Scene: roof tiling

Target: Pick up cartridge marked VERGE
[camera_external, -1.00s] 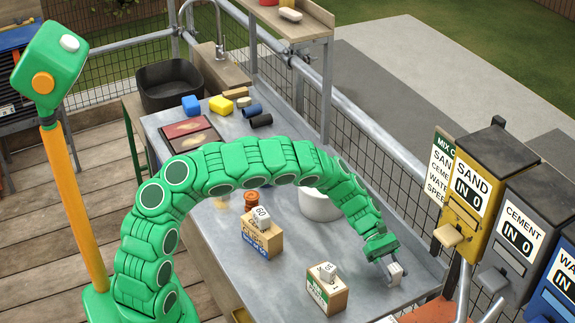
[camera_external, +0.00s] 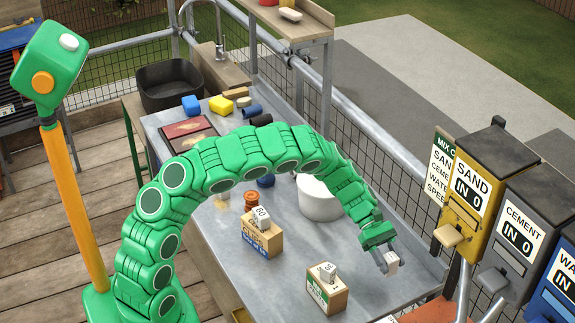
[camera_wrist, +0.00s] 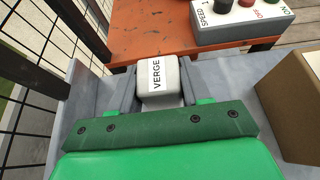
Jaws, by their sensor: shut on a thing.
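The cartridge marked VERGE (camera_wrist: 157,80) is a small white block with rounded edges and black lettering. In the wrist view it sits between the two grey fingers of my gripper (camera_wrist: 158,92). In the external view my gripper (camera_external: 386,264) is shut on the white cartridge (camera_external: 392,263). The cartridge is held a little above the right end of the grey metal table (camera_external: 335,240). Its underside is hidden.
Two cardboard boxes with white blocks in their tops stand on the table, one close by (camera_external: 327,292) and one farther left (camera_external: 262,239). A white bucket (camera_external: 318,203) stands behind. An orange surface with a button box (camera_wrist: 240,18) lies beyond the gripper. Wire mesh borders the right side.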

